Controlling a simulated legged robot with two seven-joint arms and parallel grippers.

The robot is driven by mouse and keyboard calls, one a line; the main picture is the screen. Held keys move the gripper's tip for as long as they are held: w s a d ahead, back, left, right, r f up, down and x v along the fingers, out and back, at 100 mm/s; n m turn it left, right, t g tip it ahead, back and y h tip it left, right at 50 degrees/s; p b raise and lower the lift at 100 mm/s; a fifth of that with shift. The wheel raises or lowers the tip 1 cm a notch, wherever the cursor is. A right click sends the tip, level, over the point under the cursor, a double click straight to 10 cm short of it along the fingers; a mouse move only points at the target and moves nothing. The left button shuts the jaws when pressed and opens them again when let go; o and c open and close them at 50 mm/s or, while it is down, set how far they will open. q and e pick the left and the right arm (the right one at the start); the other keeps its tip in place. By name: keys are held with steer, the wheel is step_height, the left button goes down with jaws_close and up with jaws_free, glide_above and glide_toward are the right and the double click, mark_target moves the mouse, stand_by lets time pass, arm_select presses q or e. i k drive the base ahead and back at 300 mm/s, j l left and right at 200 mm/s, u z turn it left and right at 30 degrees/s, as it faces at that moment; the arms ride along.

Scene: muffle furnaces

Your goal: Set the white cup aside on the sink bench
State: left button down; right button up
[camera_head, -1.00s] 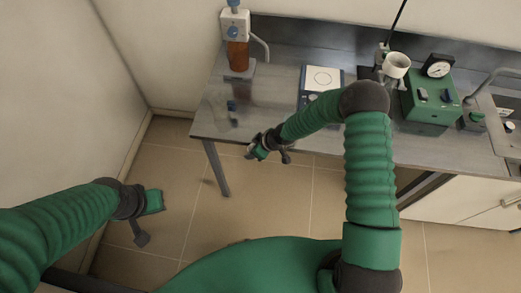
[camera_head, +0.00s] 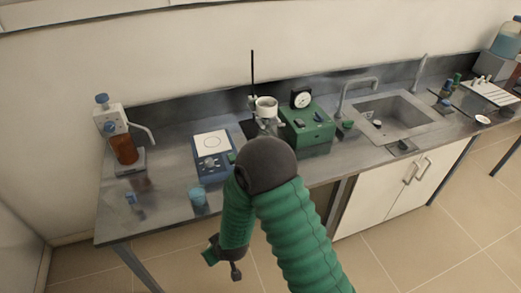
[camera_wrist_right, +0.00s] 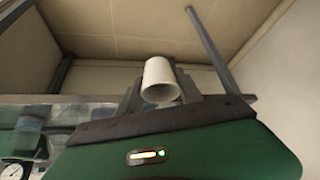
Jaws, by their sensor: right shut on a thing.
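My right gripper (camera_head: 225,258) hangs in front of the bench, over the floor, in the head view. The wrist view shows the right gripper (camera_wrist_right: 160,92) shut on a white cup (camera_wrist_right: 160,80), which sits between its dark fingers with its open mouth turned towards the camera. I cannot make out this cup at the gripper in the head view. The sink bench (camera_head: 345,153), with its steel sink (camera_head: 395,115) and tap, is right of the green pump. My left gripper is not in the head view.
A white funnel-like vessel (camera_head: 266,106) stands by a rod, beside a green pump with a gauge (camera_head: 306,128). A blue balance (camera_head: 213,165), blue beaker (camera_head: 198,198) and bottle dispenser (camera_head: 123,148) are left. Small bottles and a white rack (camera_head: 490,92) stand right of the sink.

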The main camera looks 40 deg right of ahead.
mark_target(157, 200)
steer(key=z, duration=4.8)
steer(key=k+j+u, duration=0.2)
steer(key=k, duration=0.45)
steer(key=k+j+u, duration=0.2)
steer(key=k+j, duration=0.15)
steer(key=k, duration=0.25)
steer(key=k+j+u, duration=0.2)
steer(key=k+j, duration=0.25)
steer(key=k+u, duration=0.75)
steer(key=k+j+u, duration=0.2)
steer(key=u, duration=0.2)
steer(key=k+j+u, duration=0.35)
steer(key=l+u, duration=0.1)
steer(key=u, duration=1.15)
steer(key=i+l, duration=0.35)
steer(key=l, duration=0.2)
